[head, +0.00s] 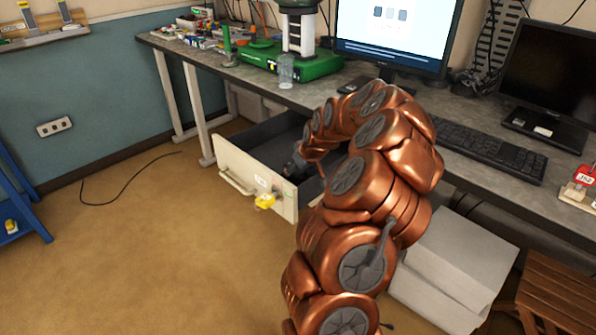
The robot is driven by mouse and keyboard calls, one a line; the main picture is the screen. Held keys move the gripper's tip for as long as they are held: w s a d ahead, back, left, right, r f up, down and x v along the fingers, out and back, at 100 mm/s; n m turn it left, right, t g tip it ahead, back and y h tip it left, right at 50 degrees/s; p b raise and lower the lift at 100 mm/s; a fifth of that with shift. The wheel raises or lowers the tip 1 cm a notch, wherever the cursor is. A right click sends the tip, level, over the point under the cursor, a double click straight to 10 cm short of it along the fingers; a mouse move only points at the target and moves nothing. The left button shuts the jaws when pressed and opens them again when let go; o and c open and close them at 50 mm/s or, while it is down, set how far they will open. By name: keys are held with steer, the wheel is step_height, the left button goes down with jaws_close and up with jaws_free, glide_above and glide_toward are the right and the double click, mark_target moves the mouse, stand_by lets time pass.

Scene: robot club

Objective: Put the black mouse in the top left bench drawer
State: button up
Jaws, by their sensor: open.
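A bench drawer (235,163) with a pale front is pulled out below the grey bench, left of my arm. Its dark inside (268,143) looks empty where it shows; my arm hides the right part. My gripper (293,168) is open, just at the drawer's front edge near its right end, partly hidden by my own wrist. Whether it touches the drawer cannot be told. A yellow tag or key (265,201) hangs at the drawer front. I cannot make out the black mouse for certain; a small dark shape (354,85) lies on the bench beside the monitor, partly behind my arm.
The bench top (300,95) holds a green-based machine (305,66), a clear cup (286,71), a lit monitor (395,30), a black keyboard (490,150) and a second dark screen (550,70). The floor at left is mostly clear.

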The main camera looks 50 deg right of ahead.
steer(key=shift+r, duration=0.15)
steer(key=v, duration=1.2)
steer(key=a, duration=0.5)
steer(key=a+r+n+y, duration=0.1)
steer(key=a, duration=0.4)
steer(key=w+a+r+n+g, duration=0.1)
steer(key=a, duration=0.5)
steer(key=shift+y+b, duration=0.35)
steer(key=shift+y, duration=0.05)
steer(key=s+a+n+g, duration=0.15)
steer(key=s+a, duration=0.35)
steer(key=a, duration=0.6)
steer(key=s+a+f+g, duration=0.1)
steer(key=s+a+g, duration=0.1)
steer(key=s+a, duration=0.2)
steer(key=s+a+f+m+g, duration=0.1)
steer(key=s+a, duration=0.3)
steer(key=s, duration=0.7)
steer(key=s+a+f+g, duration=0.2)
steer(key=s+a+g, duration=0.1)
steer(key=s, duration=0.5)
steer(key=shift+a+h, duration=0.3)
steer(key=shift+a, duration=0.4)
